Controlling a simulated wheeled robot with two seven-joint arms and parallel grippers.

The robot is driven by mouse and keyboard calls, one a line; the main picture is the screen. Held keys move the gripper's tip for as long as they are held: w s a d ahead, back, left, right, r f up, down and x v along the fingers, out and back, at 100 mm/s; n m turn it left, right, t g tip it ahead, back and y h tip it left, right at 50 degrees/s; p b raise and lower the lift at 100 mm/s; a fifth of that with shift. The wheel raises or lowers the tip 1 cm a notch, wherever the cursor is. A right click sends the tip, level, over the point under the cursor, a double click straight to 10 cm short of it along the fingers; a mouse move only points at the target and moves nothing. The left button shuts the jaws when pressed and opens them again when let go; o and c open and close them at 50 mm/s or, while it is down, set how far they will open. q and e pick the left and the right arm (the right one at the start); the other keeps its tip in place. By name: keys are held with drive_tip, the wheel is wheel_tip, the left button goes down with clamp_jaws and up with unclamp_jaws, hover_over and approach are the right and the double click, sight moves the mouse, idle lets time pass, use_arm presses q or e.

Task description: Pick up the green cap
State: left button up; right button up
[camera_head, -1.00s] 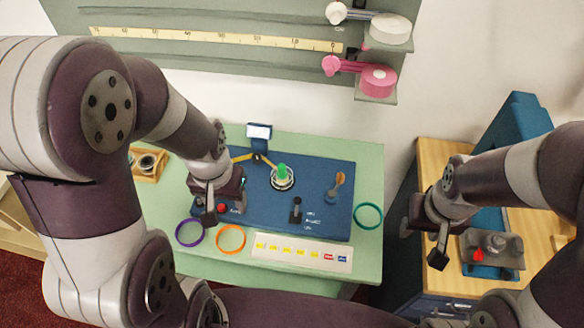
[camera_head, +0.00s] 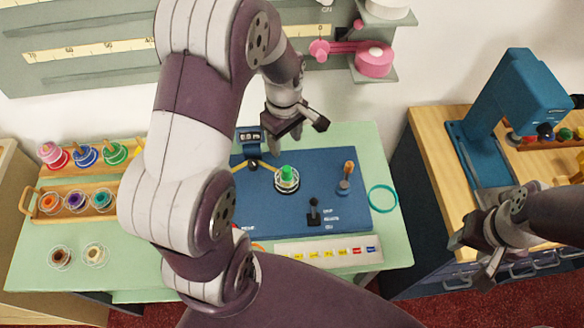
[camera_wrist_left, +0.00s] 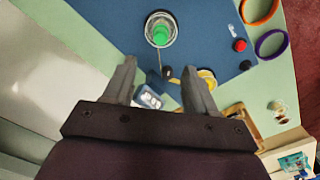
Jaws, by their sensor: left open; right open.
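The green cap (camera_head: 287,171) sits on a clear, ringed round holder (camera_head: 287,186) on the blue board (camera_head: 262,210). It also shows near the top of the left wrist view (camera_wrist_left: 160,35), beyond the fingertips. My left gripper (camera_head: 295,135) is open and empty, raised toward the back of the counter, above the cap in the head view. In the left wrist view its two fingers (camera_wrist_left: 159,68) are spread apart, and the cap lies beyond the gap without touching. My right gripper (camera_head: 478,255) is at the lower right by the wooden cabinet, away from the cap.
A black lever (camera_head: 314,212) and an orange-topped peg (camera_head: 347,178) stand on the board near the cap. A teal ring (camera_head: 383,198) lies to the right. A wooden rack with colored spools (camera_head: 75,203) is at the left. A blue press (camera_head: 510,105) stands on the right cabinet.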

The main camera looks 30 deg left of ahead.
sight(287, 169)
use_arm(q)
wheel_tip(287, 169, down, 8)
drive_tip(key=shift+r+p, duration=0.2)
drive_tip(key=shift+p, duration=0.3)
drive_tip(key=f, duration=0.2)
drive_tip(key=f+p, duration=0.1)
drive_tip(key=f, duration=0.1)
drive_tip(key=shift+s+d, duration=0.2)
drive_tip(key=shift+d, duration=0.05)
drive_tip(key=shift+f, duration=0.45)
drive_tip(key=shift+w+a, duration=0.1)
clamp_jaws()
